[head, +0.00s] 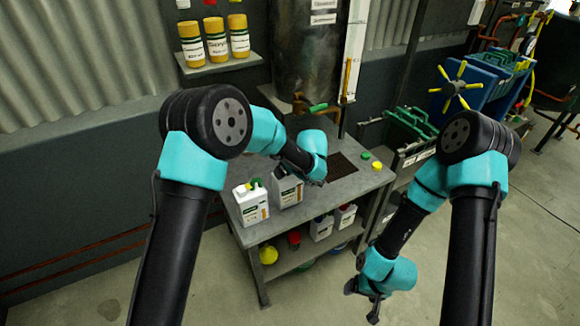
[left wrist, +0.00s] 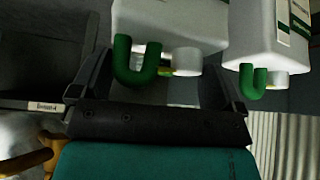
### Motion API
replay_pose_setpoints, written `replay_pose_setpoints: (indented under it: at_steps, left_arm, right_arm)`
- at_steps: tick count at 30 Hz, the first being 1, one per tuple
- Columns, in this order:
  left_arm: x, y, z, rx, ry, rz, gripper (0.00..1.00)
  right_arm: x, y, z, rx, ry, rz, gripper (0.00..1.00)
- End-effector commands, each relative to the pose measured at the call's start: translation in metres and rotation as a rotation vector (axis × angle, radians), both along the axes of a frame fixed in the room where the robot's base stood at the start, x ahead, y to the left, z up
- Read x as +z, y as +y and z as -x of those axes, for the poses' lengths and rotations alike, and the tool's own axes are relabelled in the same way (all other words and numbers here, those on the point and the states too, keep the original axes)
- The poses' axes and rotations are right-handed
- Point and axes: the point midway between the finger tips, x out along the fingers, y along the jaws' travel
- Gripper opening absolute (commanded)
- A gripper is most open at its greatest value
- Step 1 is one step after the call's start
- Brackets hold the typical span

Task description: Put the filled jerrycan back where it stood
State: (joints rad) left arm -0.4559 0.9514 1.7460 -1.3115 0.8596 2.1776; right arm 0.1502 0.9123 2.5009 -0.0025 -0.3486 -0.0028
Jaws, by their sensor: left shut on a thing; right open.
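Two white jerrycans with green-and-white labels are at the left of the grey workbench (head: 240,232). My left gripper (left wrist: 158,82) is shut on the right-hand jerrycan (head: 287,191); in the left wrist view this can (left wrist: 172,22) has its green handle and white neck between the fingers. My arm partly covers it in the head view. I cannot tell whether its base touches the bench. The other jerrycan (head: 251,207) stands close to its left, and it also shows in the left wrist view (left wrist: 262,38). My right gripper (head: 361,302) is open and empty, low in front of the bench.
A metal tank (head: 305,55) with a tap (head: 318,108) stands behind the bench. A dark grate (head: 343,168) and small green and yellow caps (head: 377,166) are at the right. More white cans (head: 321,228) stand on the lower shelf. Yellow containers (head: 216,42) sit on a wall shelf.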

Motion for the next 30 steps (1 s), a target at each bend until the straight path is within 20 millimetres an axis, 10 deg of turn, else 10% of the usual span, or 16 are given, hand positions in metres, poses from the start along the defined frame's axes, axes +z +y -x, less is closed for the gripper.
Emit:
replay_pose_setpoints:
  at_steps: [4, 5, 6, 19, 30]
  left_arm:
    - [-0.001, 0.0, -0.001, 0.0, -0.003, 0.0, 0.11]
    - [-0.003, 0.0, 0.0, 0.0, 0.0, 0.0, 0.95]
    - [-0.002, 0.0, 0.0, 0.0, 0.0, 0.0, 0.99]
    - [0.006, -0.002, 0.002, -0.001, -0.001, 0.001, 1.0]
    - [0.057, -0.024, 0.027, -0.002, -0.003, 0.002, 1.0]
  right_arm:
    - [0.0, 0.0, 0.0, 0.0, 0.0, 0.0, 0.85]
    - [0.0, 0.0, 0.0, 0.0, 0.0, 0.0, 0.85]
    - [0.0, 0.0, 0.0, 0.0, 0.0, 0.0, 0.85]
    - [0.0, 0.0, 0.0, 0.0, 0.0, 0.0, 0.85]
    - [0.0, 0.0, 0.0, 0.0, 0.0, 0.0, 0.85]
